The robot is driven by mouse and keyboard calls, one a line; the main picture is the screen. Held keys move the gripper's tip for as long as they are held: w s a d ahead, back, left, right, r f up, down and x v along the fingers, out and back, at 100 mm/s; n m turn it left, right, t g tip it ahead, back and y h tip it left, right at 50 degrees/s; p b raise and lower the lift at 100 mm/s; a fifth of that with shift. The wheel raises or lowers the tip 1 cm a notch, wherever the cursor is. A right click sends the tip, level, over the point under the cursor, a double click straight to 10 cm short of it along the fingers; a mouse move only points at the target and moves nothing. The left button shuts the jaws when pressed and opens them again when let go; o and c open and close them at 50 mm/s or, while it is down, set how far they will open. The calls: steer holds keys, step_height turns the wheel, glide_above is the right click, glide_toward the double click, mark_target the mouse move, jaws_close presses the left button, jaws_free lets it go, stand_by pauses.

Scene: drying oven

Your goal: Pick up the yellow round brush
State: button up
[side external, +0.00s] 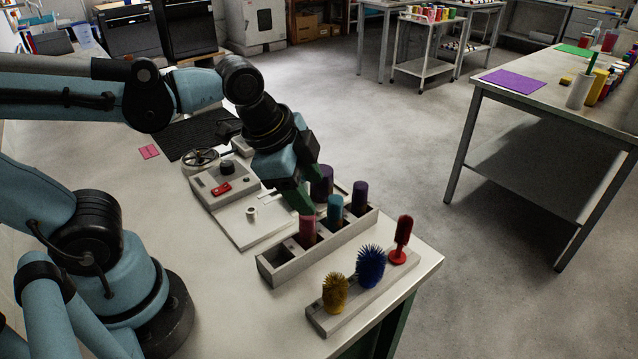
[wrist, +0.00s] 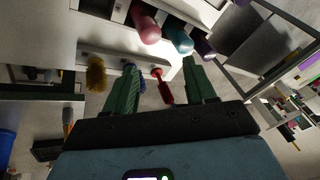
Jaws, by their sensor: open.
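The yellow round brush (side external: 335,293) stands upright, bristles up, at the near end of a low grey holder (side external: 322,322) by the table's front edge. It also shows in the wrist view, left of my fingers (wrist: 96,72). My gripper (side external: 303,197) is above the compartment rack, behind and above the brush and well apart from it. In the wrist view my green fingers (wrist: 158,85) are spread, with nothing gripped between them. The brush's handle is hidden in the side view.
A blue round brush (side external: 371,267) and a red brush (side external: 402,239) share the holder. The rack (side external: 280,264) behind holds pink, teal and purple cylinders close to my gripper. A white device (side external: 225,185) is farther back. The table's edge is close to the holder.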

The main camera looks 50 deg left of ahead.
steer(key=d+m+g, duration=0.2)
steer(key=d+m, duration=0.3)
steer(key=m, duration=0.4)
steer(key=m+g+y, duration=0.1)
steer(key=m+g, duration=0.2)
steer(key=m, duration=1)
glide_above(335, 293)
steer(key=w+a, duration=0.1)
steer(key=shift+r, duration=0.2)
steer(key=shift+s+f, duration=0.1)
steer(key=shift+f, duration=5.9)
steer(key=shift+c, duration=0.4)
jaws_close()
